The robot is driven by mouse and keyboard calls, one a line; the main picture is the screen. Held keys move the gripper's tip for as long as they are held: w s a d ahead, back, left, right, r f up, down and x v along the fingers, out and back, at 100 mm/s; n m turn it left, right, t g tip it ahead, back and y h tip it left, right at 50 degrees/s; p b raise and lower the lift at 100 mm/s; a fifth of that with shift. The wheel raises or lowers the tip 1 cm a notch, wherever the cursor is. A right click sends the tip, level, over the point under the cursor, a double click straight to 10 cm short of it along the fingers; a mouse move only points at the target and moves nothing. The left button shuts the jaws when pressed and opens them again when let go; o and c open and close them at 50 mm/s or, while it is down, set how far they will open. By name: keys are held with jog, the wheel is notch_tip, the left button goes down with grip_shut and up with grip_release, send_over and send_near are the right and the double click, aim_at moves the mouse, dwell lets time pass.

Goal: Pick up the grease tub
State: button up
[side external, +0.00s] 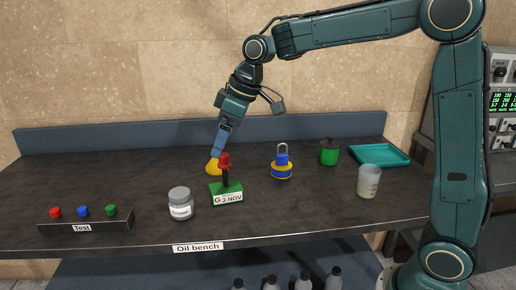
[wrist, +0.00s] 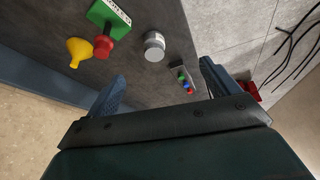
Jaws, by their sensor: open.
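The grease tub (side external: 181,207) is a grey jar with a grey lid and a white label.
Beside the tub stand a green block with a red-topped handle (side external: 226,190) and a yellow funnel (side external: 213,168). A button box (side external: 85,220) is at left. A padlock (side external: 281,163), green pot (side external: 328,152), beaker (side external: 369,182) and teal tray (side external: 381,155) are at right.

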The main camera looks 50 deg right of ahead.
aim_at(179, 192)
jog(key=shift+w+a+f+n+g+y, duration=0.15)
jog(key=shift+w+a+f+n, duration=0.4)
jog(key=shift+w+f, duration=2.05)
jog(key=shift+w+a+f+n+g+y, duration=0.15)
jog(key=shift+w+a+f+n, duration=0.45)
jog(key=shift+w+f, duration=2)
jog(key=shift+w+a+f+n+g+y, duration=0.2)
jog(key=shift+w+a+f, duration=0.65)
jog(key=shift+w+f, duration=1.75)
jog(key=shift+s+f, duration=0.75)
jog(key=shift+f, duration=0.15)
jog(key=shift+x, duration=2.5)
jog(key=shift+d, duration=0.1)
jog(key=c, duration=1.3)
jog(key=shift+o, duration=0.2)
notch_tip(179, 192, up, 20)
